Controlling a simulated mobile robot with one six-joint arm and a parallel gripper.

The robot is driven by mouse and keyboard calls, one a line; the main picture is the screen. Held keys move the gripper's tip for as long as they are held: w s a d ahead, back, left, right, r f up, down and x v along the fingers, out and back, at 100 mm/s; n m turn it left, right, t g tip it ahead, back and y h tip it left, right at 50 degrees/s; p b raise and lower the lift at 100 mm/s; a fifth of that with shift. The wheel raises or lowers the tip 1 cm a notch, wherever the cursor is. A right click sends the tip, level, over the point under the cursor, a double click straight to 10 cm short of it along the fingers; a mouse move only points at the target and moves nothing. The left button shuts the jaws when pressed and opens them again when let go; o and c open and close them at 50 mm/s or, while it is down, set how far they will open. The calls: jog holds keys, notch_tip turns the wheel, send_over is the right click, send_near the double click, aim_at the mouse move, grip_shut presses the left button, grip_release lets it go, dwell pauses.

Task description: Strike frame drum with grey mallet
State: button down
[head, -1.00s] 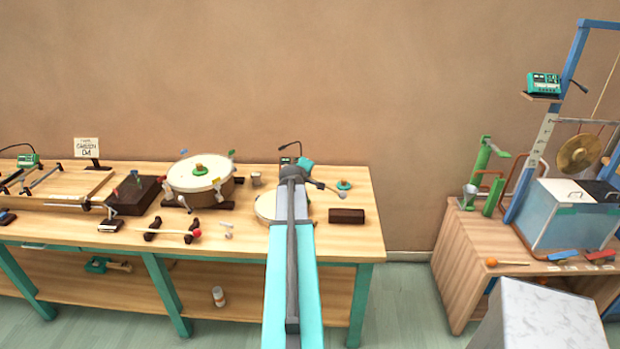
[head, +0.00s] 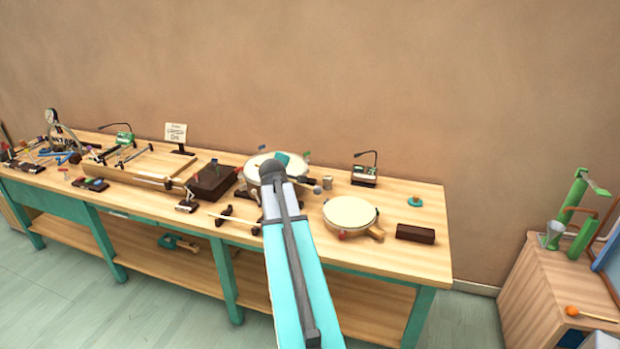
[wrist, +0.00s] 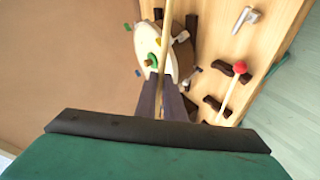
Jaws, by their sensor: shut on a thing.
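The frame drum (head: 350,213), a pale round skin with a short wooden handle, lies flat on the bench right of my arm. The grey mallet's round grey head (head: 317,189) shows just up and left of it, apart from the skin in the picture; its height is unclear. My gripper is mostly hidden behind my arm in the head view. In the wrist view my gripper (wrist: 163,88) is shut on the mallet's thin pale shaft (wrist: 163,45), which runs out of the top edge. The mallet head and frame drum are outside the wrist view.
A larger drum with a green knob (wrist: 152,62) stands beneath my gripper's view. A red-headed mallet (wrist: 233,85) lies on dark rests. A dark block (head: 415,233), a green disc (head: 415,201) and a lamp device (head: 365,172) stand around the frame drum.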

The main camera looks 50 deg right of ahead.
jog(key=w+a+r+n+t+y, duration=0.1)
jog(key=w+a, duration=0.3)
jog(key=a, duration=0.3)
jog(key=w+a+r+n+t+y, duration=0.15)
jog(key=w+a, duration=0.25)
jog(key=a, duration=0.4)
jog(key=w+a+r+n+y, duration=0.2)
jog(key=a, duration=1.1)
jog(key=w+a+r+n+t+y+b, duration=0.1)
jog(key=w+a+r+n+y, duration=0.1)
jog(key=a, duration=1.1)
jog(key=w+a+r+n+y+b, duration=0.1)
jog(key=w+a+r+n+y, duration=0.1)
jog(key=a, duration=1.1)
jog(key=shift+a+n+t, duration=0.3)
jog(key=shift+n+t, duration=0.05)
jog(key=shift+n, duration=0.3)
jog(key=shift+s, duration=0.15)
